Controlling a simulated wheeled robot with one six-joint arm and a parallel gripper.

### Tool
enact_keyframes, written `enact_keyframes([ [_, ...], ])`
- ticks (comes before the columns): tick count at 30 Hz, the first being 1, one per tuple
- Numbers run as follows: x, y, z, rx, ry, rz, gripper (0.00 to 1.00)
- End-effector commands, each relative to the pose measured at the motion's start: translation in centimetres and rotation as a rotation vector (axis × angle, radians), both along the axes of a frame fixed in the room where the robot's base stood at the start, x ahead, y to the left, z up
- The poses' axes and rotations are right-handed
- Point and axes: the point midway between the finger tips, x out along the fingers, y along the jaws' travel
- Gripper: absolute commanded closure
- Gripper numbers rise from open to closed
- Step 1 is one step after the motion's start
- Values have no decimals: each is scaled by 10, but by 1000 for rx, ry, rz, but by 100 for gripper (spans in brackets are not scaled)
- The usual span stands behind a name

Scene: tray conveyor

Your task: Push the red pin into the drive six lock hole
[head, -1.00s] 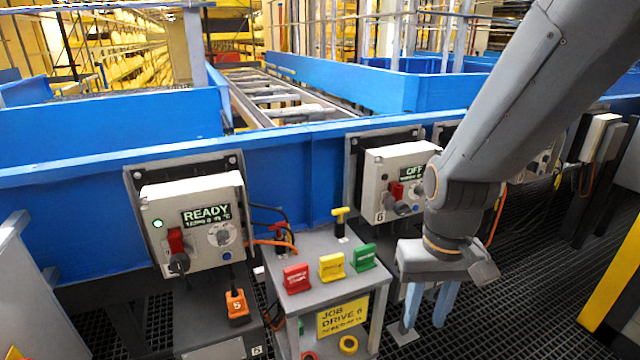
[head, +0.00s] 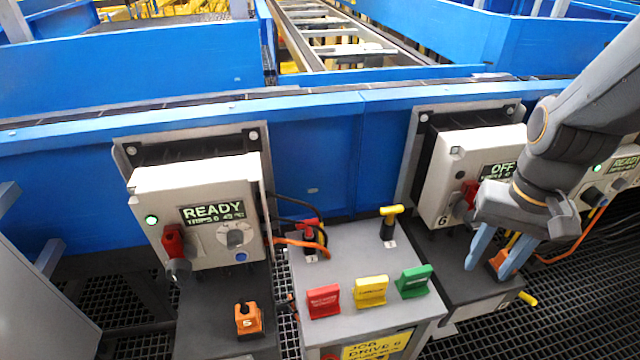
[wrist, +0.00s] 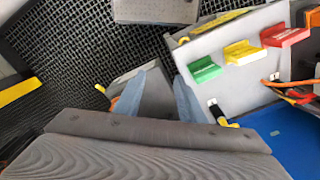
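The red pin (head: 311,226) stands in a dark holder at the back left of the grey cart top, beside cables. The drive six box (head: 452,178) is marked 6 and its display reads OFF. It has a red lever (head: 469,190) and a dark knob; my arm covers part of its front, and I cannot make out the lock hole. My gripper (head: 487,270) is open and empty, fingers pointing down, in front of and below that box, right of the cart. In the wrist view, its two fingers (wrist: 160,82) stand apart with nothing between them.
The cart top (head: 350,262) carries a yellow pin (head: 390,220) and red (head: 323,302), yellow (head: 371,292) and green (head: 414,281) tags. The left box (head: 200,212) reads READY. An orange block (head: 248,318) lies below it. A blue conveyor wall (head: 320,160) runs behind.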

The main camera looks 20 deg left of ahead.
Motion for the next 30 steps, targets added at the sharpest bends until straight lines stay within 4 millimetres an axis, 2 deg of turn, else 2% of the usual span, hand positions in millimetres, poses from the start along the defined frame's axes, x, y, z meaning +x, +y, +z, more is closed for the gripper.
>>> enact_keyframes([
  [1,9,15,9,7,4,-38,63],
  [5,36,65,22,29,17,-207,63],
  [9,58,133,29,52,40,-408,63],
  [13,67,200,30,64,70,-593,63],
  [18,63,276,25,70,108,-800,63],
  [21,57,306,20,70,124,-887,63],
  [24,54,325,17,68,134,-941,63],
  [30,51,336,5,68,141,-975,63],
])
